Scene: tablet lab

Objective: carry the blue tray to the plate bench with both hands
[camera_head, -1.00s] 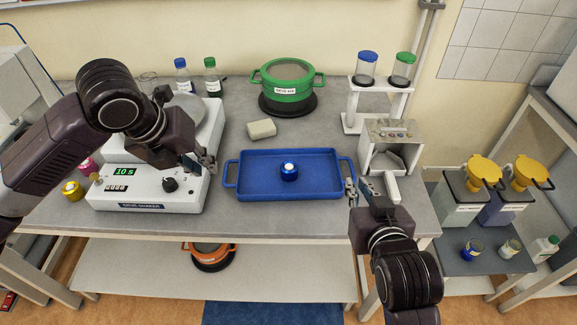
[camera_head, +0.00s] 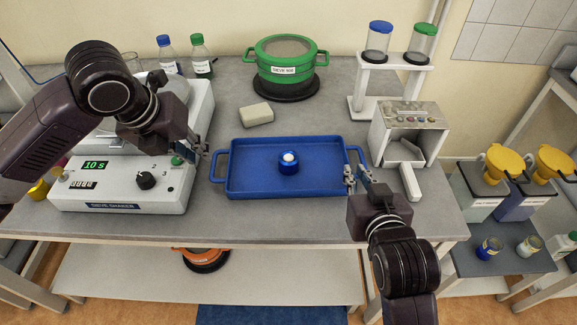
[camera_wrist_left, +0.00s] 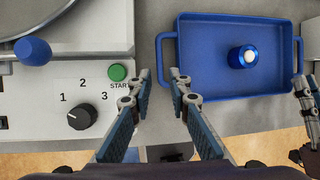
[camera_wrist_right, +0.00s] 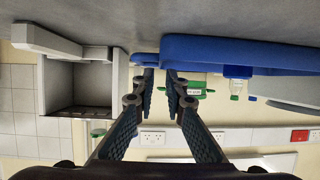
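The blue tray (camera_head: 250,187) lies flat on the grey bench, with a handle at each end. A small blue jar with a white top (camera_head: 288,163) stands in it. My left gripper (camera_head: 204,149) is just left of the tray's left handle (camera_head: 215,166), open and empty. In the left wrist view its fingers (camera_wrist_left: 161,75) are apart, and the tray (camera_wrist_left: 200,84) is to their right. My right gripper (camera_head: 356,177) is at the tray's right handle (camera_head: 361,158). In the right wrist view its fingers (camera_wrist_right: 160,76) are apart, close to the handle (camera_wrist_right: 145,59); I cannot tell whether they straddle it.
A white sieve shaker (camera_head: 120,190) stands left of the tray, close to my left gripper. A beige block (camera_head: 257,114) and a green sieve pot (camera_head: 287,70) are behind it. A white dispenser box (camera_head: 408,135) and jar stand (camera_head: 392,80) are at right.

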